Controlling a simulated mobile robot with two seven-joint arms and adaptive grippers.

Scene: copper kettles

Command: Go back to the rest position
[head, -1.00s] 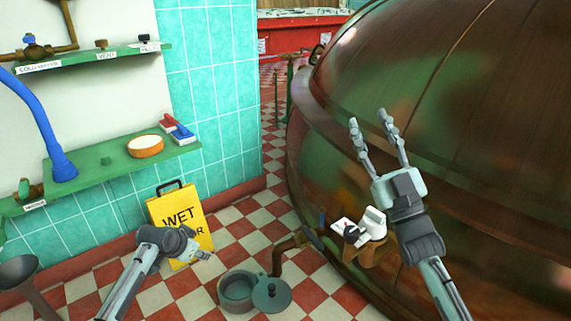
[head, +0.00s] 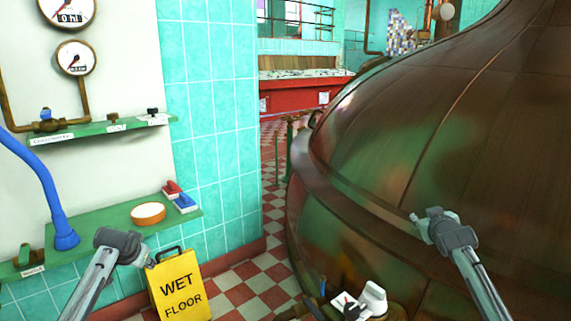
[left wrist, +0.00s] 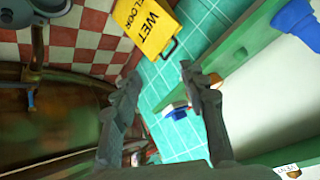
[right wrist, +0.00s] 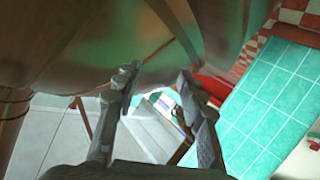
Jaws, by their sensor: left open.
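My left gripper (head: 149,260) is at the lower left of the head view, in front of the tiled wall and beside the yellow wet floor sign. Its fingers stand apart in the left wrist view (left wrist: 158,78), with nothing between them. My right gripper (head: 420,222) is in front of the big copper kettle (head: 400,125) in the head view, mostly hidden behind its own wrist. In the right wrist view (right wrist: 158,76) its fingers are spread and empty. Whether either arm touches anything cannot be told.
The wet floor sign (head: 181,287) stands on the checkered floor. Green shelves (head: 108,218) hold a tan round item (head: 148,214) and red and blue items. A white item (head: 373,298) sits low beside the kettle. A checkered floor strip (head: 270,225) lies open between wall and kettle.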

